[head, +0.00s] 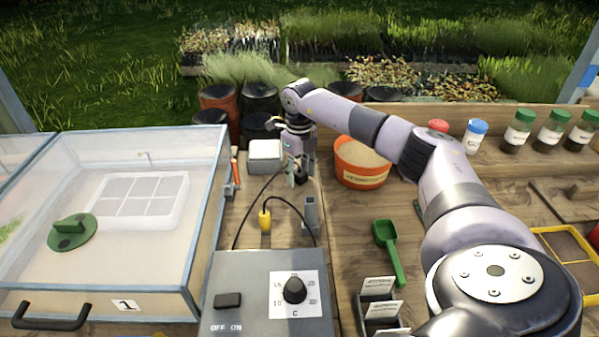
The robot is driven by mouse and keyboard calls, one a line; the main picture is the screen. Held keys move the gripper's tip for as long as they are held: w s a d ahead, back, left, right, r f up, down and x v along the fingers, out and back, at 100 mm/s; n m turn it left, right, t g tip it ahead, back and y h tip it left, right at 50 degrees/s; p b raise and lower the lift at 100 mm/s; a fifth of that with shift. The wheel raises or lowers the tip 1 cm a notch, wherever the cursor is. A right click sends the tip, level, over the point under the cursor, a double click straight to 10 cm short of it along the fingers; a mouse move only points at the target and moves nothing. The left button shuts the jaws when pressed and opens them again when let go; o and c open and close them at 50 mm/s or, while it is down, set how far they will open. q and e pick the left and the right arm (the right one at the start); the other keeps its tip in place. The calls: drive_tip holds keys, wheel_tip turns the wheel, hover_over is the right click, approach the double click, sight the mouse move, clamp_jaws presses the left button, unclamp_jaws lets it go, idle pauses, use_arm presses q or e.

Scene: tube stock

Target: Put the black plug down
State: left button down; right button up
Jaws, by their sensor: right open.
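My right gripper (297,174) points down over the wooden bench, between the white block and the orange bucket. It is open, but its fingertips are small and partly hidden by each other. A small dark piece that looks like the black plug (302,181) is at the fingertips. I cannot tell whether it touches the bench or the fingers. A black cable (249,203) curves up toward it from the grey control box (262,290). A grey upright holder (310,214) stands just in front of the gripper. My left gripper is not in view.
A lidded clear case (205,240) fills the left. An orange bucket (361,175) and a green scoop (388,248) are to the right.

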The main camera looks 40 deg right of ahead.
sight(299, 172)
drive_tip(key=shift+r, duration=0.1)
drive_tip(key=shift+r, duration=0.25)
wheel_tip(299, 172, up, 13)
drive_tip(key=shift+f, duration=0.2)
idle(0.4)
